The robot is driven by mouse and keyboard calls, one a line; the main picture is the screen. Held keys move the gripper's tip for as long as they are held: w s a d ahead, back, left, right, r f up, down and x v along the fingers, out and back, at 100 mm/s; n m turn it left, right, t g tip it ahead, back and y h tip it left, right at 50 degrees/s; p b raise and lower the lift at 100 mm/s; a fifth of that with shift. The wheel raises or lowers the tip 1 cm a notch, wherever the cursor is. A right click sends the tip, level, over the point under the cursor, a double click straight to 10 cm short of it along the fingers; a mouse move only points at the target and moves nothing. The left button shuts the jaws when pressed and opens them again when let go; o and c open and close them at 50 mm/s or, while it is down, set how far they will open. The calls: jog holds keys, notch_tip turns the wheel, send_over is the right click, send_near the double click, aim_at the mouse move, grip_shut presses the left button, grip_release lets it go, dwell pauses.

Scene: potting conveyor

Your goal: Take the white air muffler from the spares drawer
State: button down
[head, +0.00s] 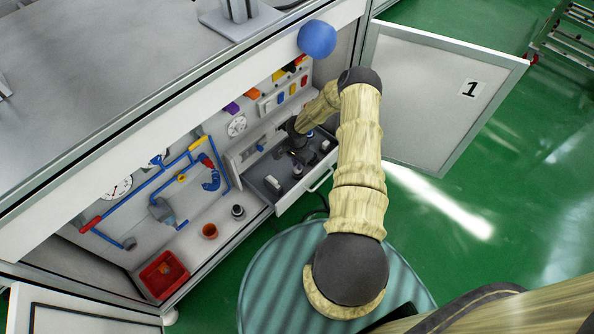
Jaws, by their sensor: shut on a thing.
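The spares drawer (289,204) is pulled out at the right end of the open cabinet. Small parts lie in it, some dark and some pale. My gripper (298,161) reaches down into the drawer from the right and is shut on a small white piece, the white air muffler (297,171), at its fingertips. My dark wrist and fingers hide part of the piece and the back of the drawer. I cannot tell whether the muffler still touches the drawer floor.
Blue pipes with red valves (147,187) and gauges line the cabinet's back panel. A red bin (162,274), an orange cup (209,231) and a dark fitting (238,211) stand left of the drawer. The open door (440,90) marked 1 stands at right.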

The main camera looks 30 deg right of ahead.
jog(key=shift+r+p, duration=0.75)
jog(key=shift+r, duration=0.1)
jog(key=shift+r+p, duration=1.2)
jog(key=shift+r, duration=0.2)
